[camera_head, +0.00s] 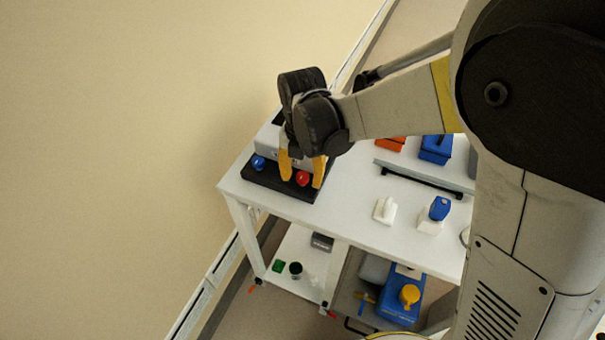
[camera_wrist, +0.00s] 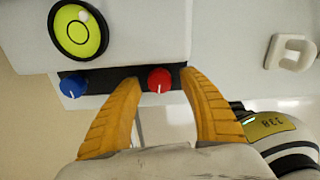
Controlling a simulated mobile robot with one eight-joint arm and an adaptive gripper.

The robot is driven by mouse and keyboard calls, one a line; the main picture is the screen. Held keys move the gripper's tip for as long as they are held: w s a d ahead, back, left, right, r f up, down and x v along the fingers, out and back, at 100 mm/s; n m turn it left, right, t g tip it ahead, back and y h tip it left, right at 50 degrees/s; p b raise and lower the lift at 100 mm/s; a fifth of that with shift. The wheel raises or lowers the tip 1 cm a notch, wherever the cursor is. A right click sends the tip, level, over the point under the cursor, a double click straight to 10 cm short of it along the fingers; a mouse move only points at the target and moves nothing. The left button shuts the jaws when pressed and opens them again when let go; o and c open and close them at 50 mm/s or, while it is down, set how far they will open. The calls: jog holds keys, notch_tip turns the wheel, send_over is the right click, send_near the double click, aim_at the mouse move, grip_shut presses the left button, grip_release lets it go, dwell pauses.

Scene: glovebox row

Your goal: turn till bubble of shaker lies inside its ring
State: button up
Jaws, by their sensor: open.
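The shaker (camera_head: 250,181) is a white and black unit at the left end of the white table; its front also shows in the wrist view (camera_wrist: 140,30). Its round yellow-green level (camera_wrist: 68,47) has a small dark ring (camera_wrist: 78,34) in the middle. The pale bubble (camera_wrist: 84,17) lies at the upper right of the level, outside the ring. A blue knob (camera_wrist: 72,87) and a red knob (camera_wrist: 159,79) sit along the shaker's front edge. My gripper (camera_head: 302,176) is open, its yellow fingers on either side of the red knob; whether they touch it is unclear.
To the right on the table (camera_head: 340,208) stand a white item (camera_head: 384,210) and a blue-topped bottle (camera_head: 439,209). A raised shelf with red and blue things is behind them. A lower shelf holds a blue device (camera_head: 398,306).

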grip_shut()
jog(key=shift+m, duration=0.3)
jog(key=shift+m, duration=2.7)
grip_release()
